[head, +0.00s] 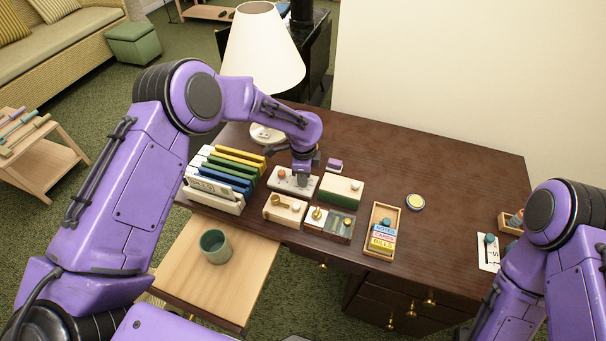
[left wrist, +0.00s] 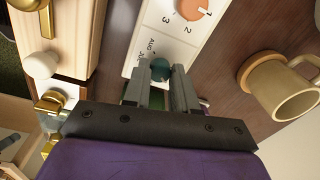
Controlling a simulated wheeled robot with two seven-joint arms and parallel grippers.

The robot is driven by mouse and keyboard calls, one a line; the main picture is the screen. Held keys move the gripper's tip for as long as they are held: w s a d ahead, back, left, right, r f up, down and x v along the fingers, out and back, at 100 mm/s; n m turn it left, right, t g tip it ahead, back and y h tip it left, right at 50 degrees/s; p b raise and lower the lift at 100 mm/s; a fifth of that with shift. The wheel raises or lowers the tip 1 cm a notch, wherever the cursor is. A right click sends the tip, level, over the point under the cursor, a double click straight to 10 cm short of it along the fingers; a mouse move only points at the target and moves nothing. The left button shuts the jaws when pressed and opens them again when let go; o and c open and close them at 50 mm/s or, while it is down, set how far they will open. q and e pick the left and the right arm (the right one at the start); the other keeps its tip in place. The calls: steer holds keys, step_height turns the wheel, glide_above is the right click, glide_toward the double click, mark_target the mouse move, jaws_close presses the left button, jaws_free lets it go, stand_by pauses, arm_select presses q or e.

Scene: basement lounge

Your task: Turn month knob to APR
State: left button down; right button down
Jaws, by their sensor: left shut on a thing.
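A white panel (head: 290,184) lies on the dark desk and carries an orange knob (head: 282,174). My left gripper (head: 303,181) points down over the panel's right part. In the left wrist view the orange knob (left wrist: 188,8) has the numbers 1, 2 and 3 beside it. A dark teal knob (left wrist: 160,71) sits between the fingertips of my left gripper (left wrist: 161,78), which is shut on it. Month letters beside the fingers look like AUG and JUL. The fingers hide the other labels and the knob's pointer. My right arm shows at the right edge; its gripper is out of sight.
A lamp (head: 262,50) stands behind my left arm. Upright coloured files (head: 225,174) stand left of the panel. The desk's back right is clear.

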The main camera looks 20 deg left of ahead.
arm_select(q)
steer(key=shift+s+f, duration=0.1)
stand_by(0.3)
steer(key=c, duration=0.9)
jaws_free()
step_height(320, 180, up, 10)
steer(key=b, duration=0.1)
steer(key=shift+s+r, duration=0.15)
steer(key=shift+r, duration=0.1)
steer(key=shift+d, duration=0.1)
